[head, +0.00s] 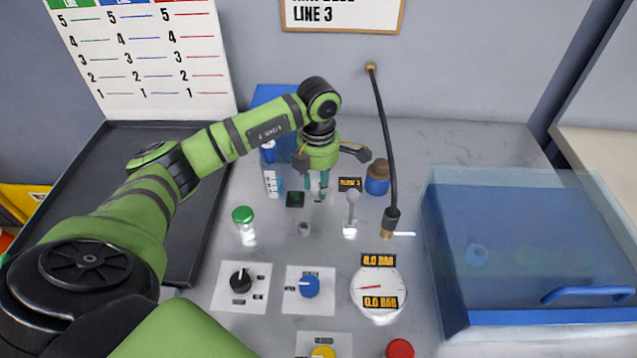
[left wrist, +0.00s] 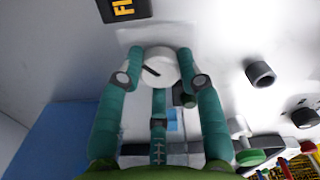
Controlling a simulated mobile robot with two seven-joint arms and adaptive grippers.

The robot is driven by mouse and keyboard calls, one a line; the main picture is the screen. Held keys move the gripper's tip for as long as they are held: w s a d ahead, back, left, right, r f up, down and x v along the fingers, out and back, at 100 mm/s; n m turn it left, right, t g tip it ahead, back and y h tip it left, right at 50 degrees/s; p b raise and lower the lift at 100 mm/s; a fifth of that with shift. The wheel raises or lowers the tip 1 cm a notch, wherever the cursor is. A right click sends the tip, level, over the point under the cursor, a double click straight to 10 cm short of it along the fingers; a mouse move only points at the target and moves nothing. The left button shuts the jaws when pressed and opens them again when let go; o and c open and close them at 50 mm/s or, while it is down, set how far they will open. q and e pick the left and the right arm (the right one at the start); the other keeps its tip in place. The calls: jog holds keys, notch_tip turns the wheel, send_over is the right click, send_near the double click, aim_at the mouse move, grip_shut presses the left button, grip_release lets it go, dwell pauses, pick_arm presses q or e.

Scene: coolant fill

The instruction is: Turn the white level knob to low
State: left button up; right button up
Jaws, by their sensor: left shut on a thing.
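The white level knob (left wrist: 158,66) is round with a dark pointer line, and shows in the left wrist view between the teal fingertips of my left gripper (left wrist: 160,78). The pointer line slants toward the upper left in that view. The fingers are closed around the knob's sides. In the head view my left gripper (head: 317,190) points down at the back of the counter, and its fingers largely hide the knob. The low mark cannot be read. My right gripper is not in view.
A hose (head: 387,140) hangs to the right. Closer are a black knob (head: 240,280), a blue knob (head: 309,287) and a gauge (head: 370,287). A blue clear-lidded box (head: 520,318) stands right.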

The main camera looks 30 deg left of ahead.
aim_at(318, 184)
pick_arm(q)
jog(key=shift+n, duration=1)
jog(key=o, duration=0.9)
jog(key=shift+r, duration=0.1)
notch_tip(318, 184, up, 12)
jog(key=shift+f, duration=0.1)
jog(key=shift+c, duration=0.2)
